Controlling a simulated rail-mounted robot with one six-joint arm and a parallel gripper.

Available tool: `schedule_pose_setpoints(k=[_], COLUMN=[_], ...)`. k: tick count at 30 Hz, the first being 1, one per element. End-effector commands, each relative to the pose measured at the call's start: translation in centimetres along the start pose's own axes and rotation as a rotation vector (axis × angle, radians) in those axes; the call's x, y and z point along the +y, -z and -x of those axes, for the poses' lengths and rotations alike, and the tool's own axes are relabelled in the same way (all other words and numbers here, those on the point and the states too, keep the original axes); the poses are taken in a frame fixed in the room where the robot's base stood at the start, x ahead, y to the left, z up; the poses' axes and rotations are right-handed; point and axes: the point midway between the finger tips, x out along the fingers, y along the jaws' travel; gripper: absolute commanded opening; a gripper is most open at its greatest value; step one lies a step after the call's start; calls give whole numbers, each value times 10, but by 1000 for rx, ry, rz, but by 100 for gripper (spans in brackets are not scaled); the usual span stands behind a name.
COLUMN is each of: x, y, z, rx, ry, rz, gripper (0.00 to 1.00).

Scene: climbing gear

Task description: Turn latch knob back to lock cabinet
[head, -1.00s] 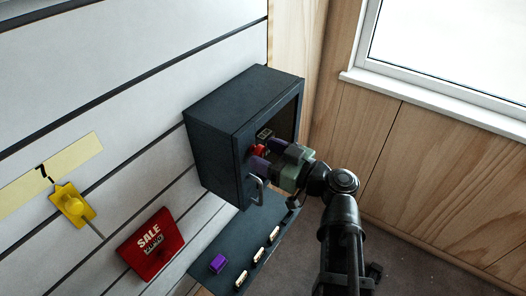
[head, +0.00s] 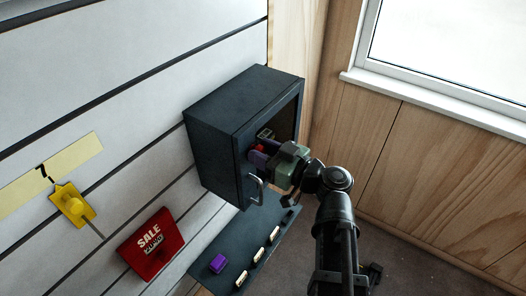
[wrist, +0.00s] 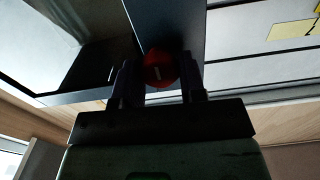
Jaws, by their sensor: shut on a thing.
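The dark cabinet (head: 222,120) hangs on the slatted wall, its door shut as far as I can see. The red latch knob (head: 258,148) is on its front; in the wrist view the knob (wrist: 159,70) sits between my two fingers, with a pale mark on its face. My gripper (head: 262,156) is shut on the knob from the front. A metal handle (head: 257,190) is on the cabinet front just below my gripper. The fingers partly hide the knob in the head view.
A dark shelf (head: 228,279) below the cabinet carries a purple block (head: 217,264) and several small pale-labelled items. A red SALE sign (head: 151,244) and a yellow piece (head: 73,205) are on the wall to the left. A window (head: 450,50) is at the upper right.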

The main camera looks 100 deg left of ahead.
Motion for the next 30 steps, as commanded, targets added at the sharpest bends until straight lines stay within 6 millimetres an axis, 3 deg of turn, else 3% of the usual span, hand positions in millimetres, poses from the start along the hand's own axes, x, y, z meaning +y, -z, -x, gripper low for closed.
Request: schedule_pose_setpoints(k=[11,30], x=[1,3], y=[0,-2], z=[0,0], rx=[0,0], ry=[0,0], rz=[-237,-843], gripper=[14,14])
